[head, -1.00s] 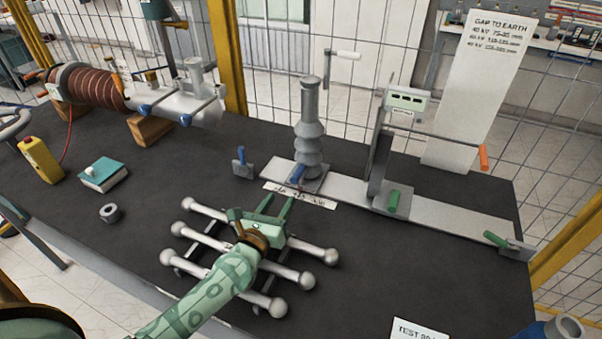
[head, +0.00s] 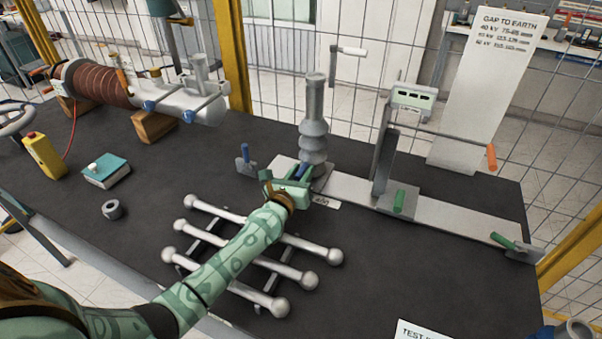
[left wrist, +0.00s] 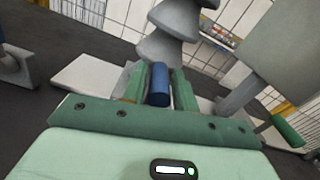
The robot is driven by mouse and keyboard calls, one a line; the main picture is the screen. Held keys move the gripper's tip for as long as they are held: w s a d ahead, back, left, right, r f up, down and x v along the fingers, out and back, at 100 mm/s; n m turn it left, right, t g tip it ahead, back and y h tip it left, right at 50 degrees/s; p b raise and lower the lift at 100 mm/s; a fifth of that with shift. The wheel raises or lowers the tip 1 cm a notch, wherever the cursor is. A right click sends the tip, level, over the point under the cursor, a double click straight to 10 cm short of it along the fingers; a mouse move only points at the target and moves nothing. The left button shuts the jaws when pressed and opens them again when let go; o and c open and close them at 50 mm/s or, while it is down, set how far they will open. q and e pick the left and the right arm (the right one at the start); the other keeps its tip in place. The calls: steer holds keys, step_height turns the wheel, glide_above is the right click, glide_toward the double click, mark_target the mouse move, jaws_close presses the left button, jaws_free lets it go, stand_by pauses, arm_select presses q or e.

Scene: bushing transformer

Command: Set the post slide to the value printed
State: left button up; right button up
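The grey ribbed post (head: 314,120) stands on a slide at the left part of the pale flat rail (head: 452,216). A blue handle (left wrist: 159,86) is at its foot. My left gripper (head: 287,178) is at that handle; in the left wrist view its two green fingers lie close on either side and look shut on it. A scale label (head: 326,202) beside the rail is partly hidden by the gripper. The white board (head: 481,95) headed GAP TO EARTH lists kV values with mm ranges. A card (head: 422,332) reading TEST is cut off at the bottom edge. My right gripper is not in view.
A rack of ball-ended bars (head: 255,255) lies under my left arm. Another blue-handled clamp (head: 245,158) is left of the rail.

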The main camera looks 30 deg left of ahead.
arm_select(q)
jaws_close()
steer(key=a, duration=0.3)
steer(key=a+b, duration=0.1)
steer(key=a, duration=0.2)
steer(key=shift+s+f, duration=0.1)
steer(key=shift+s, duration=0.1)
steer(key=shift+o, duration=2.1)
jaws_free()
steer(key=shift+s, duration=0.15)
steer(key=shift+s, duration=0.35)
steer(key=s, duration=1)
steer(key=s+d, duration=0.1)
steer(key=s, duration=0.4)
steer(key=shift+s, duration=0.15)
